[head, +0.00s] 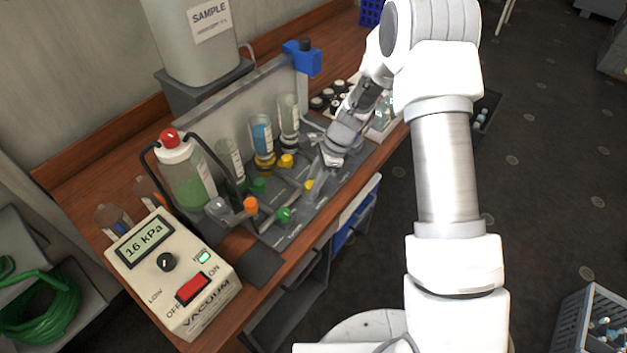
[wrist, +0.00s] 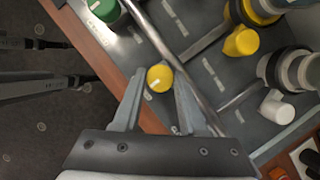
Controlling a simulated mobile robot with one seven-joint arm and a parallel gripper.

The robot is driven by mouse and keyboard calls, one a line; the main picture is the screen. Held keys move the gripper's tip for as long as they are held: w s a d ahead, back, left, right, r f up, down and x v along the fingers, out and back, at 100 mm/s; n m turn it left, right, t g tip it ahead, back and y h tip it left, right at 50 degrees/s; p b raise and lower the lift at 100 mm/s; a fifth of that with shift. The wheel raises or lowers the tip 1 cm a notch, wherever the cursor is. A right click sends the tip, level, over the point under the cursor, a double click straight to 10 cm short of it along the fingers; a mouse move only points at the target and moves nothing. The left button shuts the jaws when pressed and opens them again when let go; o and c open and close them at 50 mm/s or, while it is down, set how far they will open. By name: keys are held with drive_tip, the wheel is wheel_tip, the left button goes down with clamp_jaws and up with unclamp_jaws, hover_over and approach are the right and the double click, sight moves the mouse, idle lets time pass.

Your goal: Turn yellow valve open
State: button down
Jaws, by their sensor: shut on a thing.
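The yellow valve knob (wrist: 160,78) is small and round, with a pale pointer mark on its face, and sits near the front edge of the grey manifold panel (wrist: 195,50). My gripper (wrist: 161,84) has one finger on each side of it and is shut on it. In the head view my gripper (head: 317,172) reaches down to the same yellow knob (head: 309,185) from above. A second yellow knob (head: 287,161) stands further back, by the column with the yellow collar; it also shows in the wrist view (wrist: 241,41).
Green knobs (head: 284,215) and an orange knob (head: 251,205) stand nearby. Glass columns (head: 262,137) rise behind. A vacuum box (head: 172,272) reading 16 kPa and a red-capped bottle (head: 186,172) stand to the left. A metal rail (wrist: 175,60) passes close to my right finger.

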drive_tip(key=n, duration=0.2)
drive_tip(key=n+g+h+b, duration=0.1)
drive_tip(key=n, duration=0.1)
drive_tip(key=shift+w+n+g, duration=0.15)
drive_tip(key=shift+n+g, duration=0.15)
drive_tip(key=shift+n, duration=0.1)
drive_tip(key=n+g+h+b, duration=0.1)
drive_tip(key=n, duration=0.3)
drive_tip(key=shift+w+a, duration=0.1)
drive_tip(key=shift+a, duration=0.05)
drive_tip(key=n+h, duration=0.1)
drive_tip(key=n, duration=0.1)
drive_tip(key=n+g+b, duration=0.1)
drive_tip(key=n, duration=0.2)
drive_tip(key=shift+a+h, duration=0.1)
drive_tip(key=shift+h, duration=0.3)
drive_tip(key=shift+a+n+h+b, duration=0.1)
drive_tip(key=shift+n+h+b, duration=0.55)
drive_tip(key=shift+n, duration=1.15)
drive_tip(key=shift+c, duration=2.2)
unclamp_jaws()
